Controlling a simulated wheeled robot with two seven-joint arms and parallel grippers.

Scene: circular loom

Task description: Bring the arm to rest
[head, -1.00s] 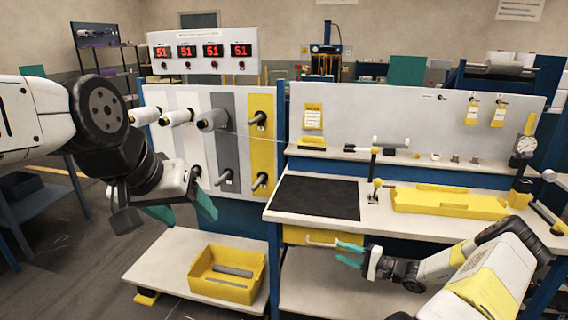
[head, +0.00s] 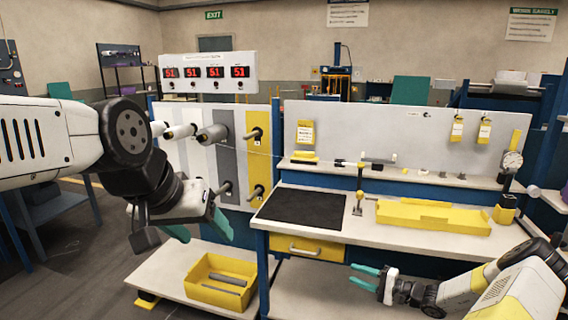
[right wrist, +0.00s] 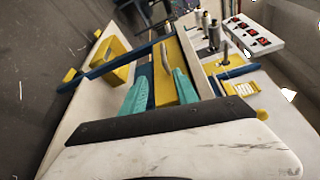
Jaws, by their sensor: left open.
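My left gripper (head: 205,226) hangs at the left in the head view, in front of the spool panel. Its teal fingers are apart, with nothing between them. My right gripper (head: 364,277) is at the lower right, below the bench top and to the right of the yellow drawer (head: 335,252). Its teal fingers are apart and empty; they also show in the right wrist view (right wrist: 161,92). The drawer handle (head: 304,250) is free of both grippers.
The bench top (head: 365,218) carries a black mat (head: 302,208) and a yellow tray (head: 432,217). A yellow bin (head: 212,293) with grey rods stands on the low shelf at left. Spools (head: 212,134) stick out from the panel behind my left gripper.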

